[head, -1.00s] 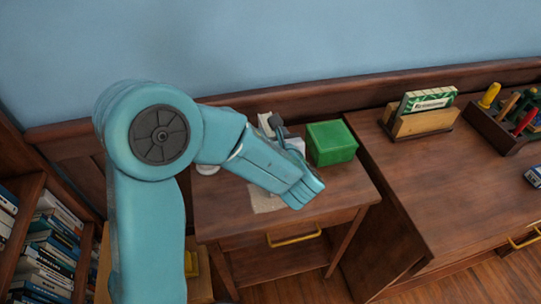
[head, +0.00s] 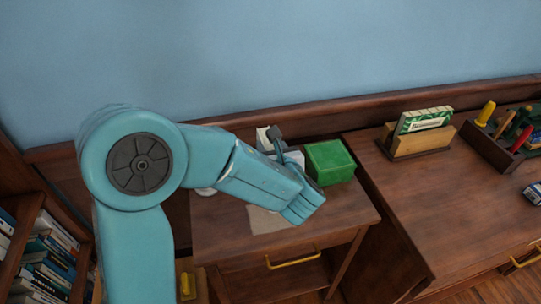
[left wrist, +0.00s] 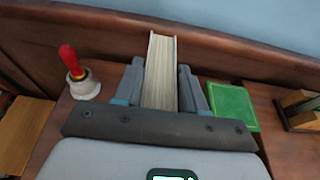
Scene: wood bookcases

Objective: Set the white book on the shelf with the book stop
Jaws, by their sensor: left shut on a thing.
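The white book (left wrist: 161,72) stands upright between the two fingers of my left gripper (left wrist: 160,90) in the left wrist view, its pale page edges facing the camera. The gripper is shut on it. In the head view my left gripper (head: 281,146) is over the small wooden table, and only a pale bit of the book (head: 263,140) shows behind my arm. I cannot tell whether the book touches the table. My right gripper is out of view. A bookcase (head: 26,222) with several books is at the lower left; no book stop can be made out there.
A green box (head: 330,162) stands close right of the gripper. A beige sheet (head: 266,220) lies on the small table (head: 222,236). A desk at the right bears a card holder (head: 420,143) and a tool tray (head: 490,142).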

